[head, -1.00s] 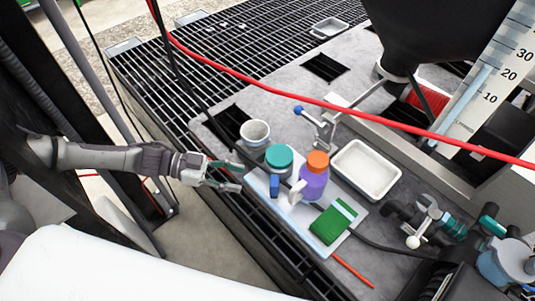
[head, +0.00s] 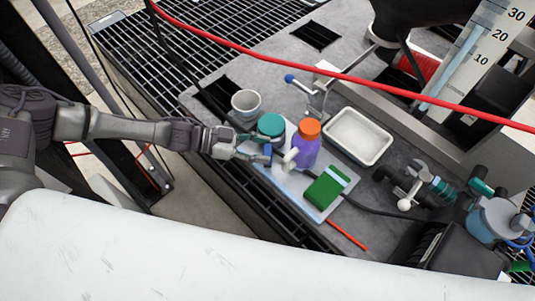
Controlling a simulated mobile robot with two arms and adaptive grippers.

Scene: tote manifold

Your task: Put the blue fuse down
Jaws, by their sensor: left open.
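The blue fuse (head: 276,162) stands upright on a pale tray (head: 316,213), at its left side. My left gripper (head: 262,148) is open, with its fingertips close beside the fuse. I cannot tell whether a finger touches it. A teal-lidded jar (head: 271,125) stands just behind the fingers, and a purple bottle with an orange cap (head: 306,150) stands right of the fuse. My right gripper is not in view.
A green box with a pale stripe (head: 327,188) lies on the tray. A grey cup (head: 246,103) and a white dish (head: 358,136) stand nearby. A red hose (head: 330,75) crosses above the bench. Valves (head: 415,187) crowd the right side.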

